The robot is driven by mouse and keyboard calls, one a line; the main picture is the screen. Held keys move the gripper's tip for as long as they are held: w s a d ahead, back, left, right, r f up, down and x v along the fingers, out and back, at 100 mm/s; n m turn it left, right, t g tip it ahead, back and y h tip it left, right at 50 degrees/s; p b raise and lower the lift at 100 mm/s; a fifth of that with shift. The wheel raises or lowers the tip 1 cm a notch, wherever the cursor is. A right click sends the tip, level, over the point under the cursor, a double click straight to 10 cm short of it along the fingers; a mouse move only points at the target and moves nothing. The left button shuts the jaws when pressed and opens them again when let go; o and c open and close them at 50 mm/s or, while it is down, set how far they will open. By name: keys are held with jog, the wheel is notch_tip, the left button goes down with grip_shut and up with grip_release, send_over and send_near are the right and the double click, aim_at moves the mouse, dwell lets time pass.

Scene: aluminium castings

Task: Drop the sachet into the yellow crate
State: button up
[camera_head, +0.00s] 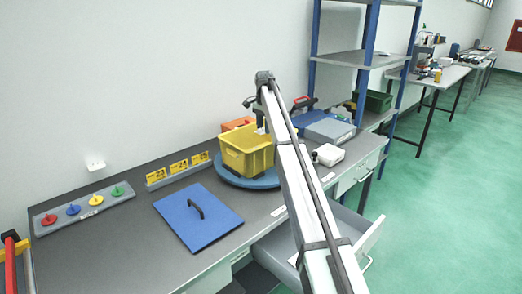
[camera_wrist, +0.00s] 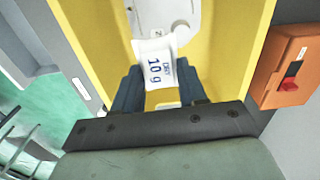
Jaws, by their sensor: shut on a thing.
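The yellow crate (camera_head: 245,160) stands on a round blue base on the workbench. My gripper (camera_head: 261,122) is over the crate, at the end of my arm. In the wrist view my gripper (camera_wrist: 158,84) is shut on a white sachet (camera_wrist: 157,60) with "10 g" printed in blue. The sachet sits between the two dark blue fingers, above the crate opening. The yellow crate's walls (camera_wrist: 230,60) show on both sides of it. A white item (camera_wrist: 180,14) lies inside the crate, partly hidden by the sachet.
The blue round base (camera_head: 265,182) is under the crate. An orange box (camera_wrist: 286,70) with a red part is beside the crate. A blue panel with a handle (camera_head: 195,222) lies on the bench to the left. A drawer (camera_head: 365,235) stands open at the front.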

jog(key=o, duration=1.1)
notch_tip(320, 180, up, 14)
jog(key=shift+f, duration=0.1)
